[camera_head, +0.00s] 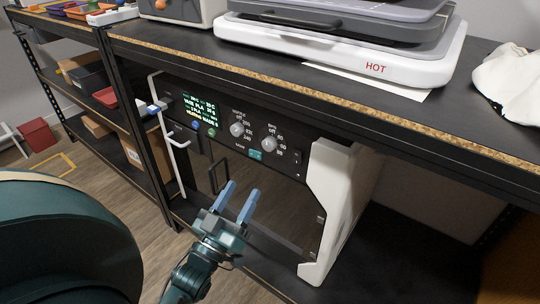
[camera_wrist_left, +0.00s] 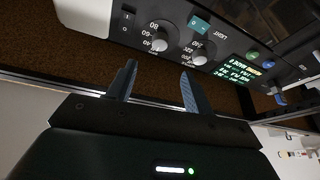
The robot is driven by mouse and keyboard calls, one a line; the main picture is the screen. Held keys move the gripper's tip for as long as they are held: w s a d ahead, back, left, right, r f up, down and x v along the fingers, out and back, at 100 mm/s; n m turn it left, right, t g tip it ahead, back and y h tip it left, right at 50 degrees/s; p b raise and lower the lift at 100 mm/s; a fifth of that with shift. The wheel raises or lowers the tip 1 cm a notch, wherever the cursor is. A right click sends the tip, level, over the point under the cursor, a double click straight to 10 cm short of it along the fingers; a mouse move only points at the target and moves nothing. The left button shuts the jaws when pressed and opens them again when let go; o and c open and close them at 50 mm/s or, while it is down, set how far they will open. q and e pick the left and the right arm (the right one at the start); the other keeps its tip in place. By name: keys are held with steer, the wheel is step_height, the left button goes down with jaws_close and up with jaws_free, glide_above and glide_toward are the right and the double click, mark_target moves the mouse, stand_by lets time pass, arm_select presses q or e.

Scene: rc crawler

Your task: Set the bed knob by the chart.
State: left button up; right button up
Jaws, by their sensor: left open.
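The bed knob (camera_head: 269,143) is a round grey dial with printed numbers, the right-hand one of two on the black control panel. It also shows in the upside-down left wrist view (camera_wrist_left: 160,42). The nozzle knob (camera_head: 237,129) is left of it, beside the lit text display (camera_head: 197,105). I cannot make out a separate chart; the display text is only partly readable. My left gripper (camera_head: 238,192) is open and empty, below and in front of the panel, its fingers pointing toward it. In the wrist view its fingertips (camera_wrist_left: 157,75) are apart from the knobs. My right gripper is not in view.
The panel belongs to a white-framed machine (camera_head: 340,190) under a black shelf (camera_head: 250,60). A teal light button (camera_head: 255,155) sits below the knobs. A paper (camera_head: 370,81) lies under a white appliance labelled HOT (camera_head: 375,69).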

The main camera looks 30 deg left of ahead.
mark_target(267, 147)
arm_select(q)
steer(key=b+x, duration=0.1)
steer(key=x, duration=1)
steer(key=shift+w+r, duration=0.25)
steer(key=shift+w, duration=0.1)
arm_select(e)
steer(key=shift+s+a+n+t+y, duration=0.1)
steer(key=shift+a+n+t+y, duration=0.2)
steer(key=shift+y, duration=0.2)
arm_select(q)
steer(key=c, duration=1)
steer(key=shift+o, duration=0.2)
